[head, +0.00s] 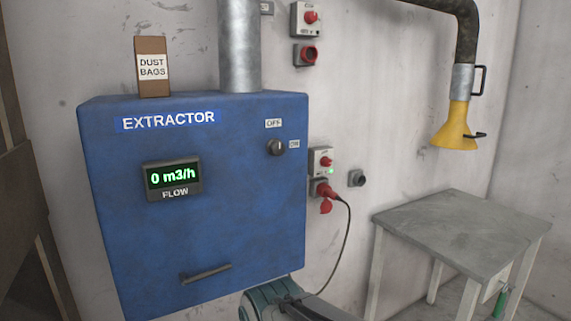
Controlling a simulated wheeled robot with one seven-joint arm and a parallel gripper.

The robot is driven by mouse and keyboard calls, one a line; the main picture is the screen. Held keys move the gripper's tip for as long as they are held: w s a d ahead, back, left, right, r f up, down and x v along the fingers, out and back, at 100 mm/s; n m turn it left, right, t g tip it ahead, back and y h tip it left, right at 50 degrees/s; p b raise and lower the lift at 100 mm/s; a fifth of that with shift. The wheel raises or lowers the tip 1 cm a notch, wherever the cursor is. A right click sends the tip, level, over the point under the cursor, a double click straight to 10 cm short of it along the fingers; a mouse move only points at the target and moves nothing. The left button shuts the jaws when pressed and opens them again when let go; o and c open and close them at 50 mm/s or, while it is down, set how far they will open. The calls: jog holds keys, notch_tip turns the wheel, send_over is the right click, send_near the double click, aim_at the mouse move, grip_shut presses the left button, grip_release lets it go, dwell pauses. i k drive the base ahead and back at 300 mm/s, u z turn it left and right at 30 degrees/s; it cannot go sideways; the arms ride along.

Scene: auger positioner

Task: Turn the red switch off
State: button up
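Two wall boxes carry red rotary switches. The lower red switch (325,161) is on a pale box just right of the blue extractor cabinet, with a small green light lit below it. A red plug (325,190) sits in the socket under it, and a dark cable runs down from there. The upper red switch (311,17) is on a box high on the wall, above a red-ringed socket (308,54) with no plug in it. Part of my arm shows at the bottom centre, below the cabinet. My gripper's fingers are not visible.
The blue extractor cabinet (220,225) has a dark knob (276,147) marked OFF and ON, and its display (173,176) reads 0 m3/h. A grey table (460,225) stands at right under a yellow hose nozzle (455,125). The wall between cabinet and table is mostly clear.

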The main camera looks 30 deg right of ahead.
aim_at(325, 162)
jog(key=u, duration=0.05)
jog(key=k, duration=1.1)
jog(key=z, duration=1.25)
jog(key=i, duration=1.4)
jog(key=u, duration=0.6)
jog(key=i, duration=0.6)
jog(key=u, duration=0.6)
